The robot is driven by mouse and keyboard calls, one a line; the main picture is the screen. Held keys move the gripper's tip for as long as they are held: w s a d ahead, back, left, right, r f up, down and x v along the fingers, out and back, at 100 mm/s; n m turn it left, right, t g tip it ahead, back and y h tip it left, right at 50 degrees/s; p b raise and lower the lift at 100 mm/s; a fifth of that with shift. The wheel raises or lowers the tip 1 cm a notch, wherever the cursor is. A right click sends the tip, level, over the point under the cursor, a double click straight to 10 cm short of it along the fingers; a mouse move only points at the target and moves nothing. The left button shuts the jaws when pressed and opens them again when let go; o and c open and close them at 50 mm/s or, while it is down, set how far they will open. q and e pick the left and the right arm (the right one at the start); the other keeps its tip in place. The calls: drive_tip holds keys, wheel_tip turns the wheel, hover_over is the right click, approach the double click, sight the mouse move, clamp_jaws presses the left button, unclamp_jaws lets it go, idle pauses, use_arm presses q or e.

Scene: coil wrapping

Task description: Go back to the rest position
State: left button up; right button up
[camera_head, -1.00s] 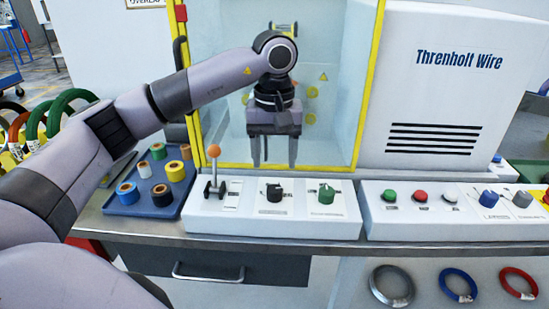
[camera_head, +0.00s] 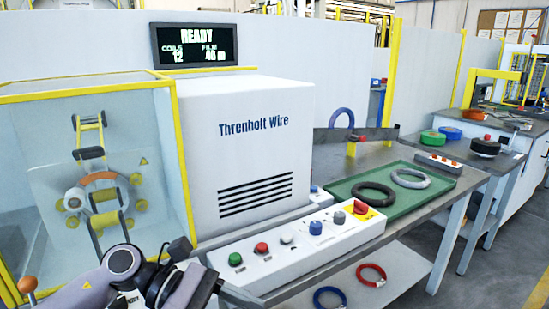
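My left gripper (camera_head: 238,296) lies low at the bottom edge, its arm coming in from the lower left and pointing right, in front of the button panel's left end. Its fingers are dark, seen nearly edge-on and partly cut off, so their opening cannot be made out. I see nothing held in it. My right gripper is not in view. The wrapping machine's glass guard (camera_head: 150,180) stands at left, with an orange coil segment (camera_head: 98,178) and rollers inside. My gripper is outside the guard.
The white Threnholt Wire cabinet (camera_head: 255,165) stands mid-left under a READY display (camera_head: 208,45). A button panel (camera_head: 262,270) runs in front. A green tray (camera_head: 440,197) holds a black coil (camera_head: 374,192) and a grey coil (camera_head: 411,178). Red (camera_head: 371,275) and blue coils (camera_head: 330,297) lie below.

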use_arm(q)
wheel_tip(320, 180, up, 4)
drive_tip(key=d+n+t+h+p, duration=0.2)
drive_tip(key=n+t+h, duration=0.55)
drive_tip(key=n, duration=0.75)
drive_tip(key=w+a+f+n+t+y+p, duration=0.1)
drive_tip(key=w+a+f+n+t+y, duration=0.15)
drive_tip(key=n+t+y, duration=0.6)
drive_tip(key=w+a+f+n+t+y+p, duration=0.1)
drive_tip(key=a+f+n+t, duration=0.3)
drive_tip(key=n, duration=0.9)
drive_tip(key=s+a+f+n+g+y+p, duration=0.1)
drive_tip(key=s+a+f+n+g+y, duration=0.2)
drive_tip(key=s+f+n, duration=0.4)
drive_tip(key=s+a+f+n+g+y+p, duration=0.1)
drive_tip(key=s+a+f+n+g+y, duration=0.2)
drive_tip(key=s+a+f+n+y, duration=0.3)
wheel_tip(320, 180, down, 6)
drive_tip(key=s+a+n, duration=0.1)
drive_tip(key=n, duration=0.5)
drive_tip(key=shift+s+a+g+y, duration=0.25)
drive_tip(key=shift+s+g+y, duration=0.05)
drive_tip(key=shift+s, duration=0.05)
drive_tip(key=shift+r, duration=0.15)
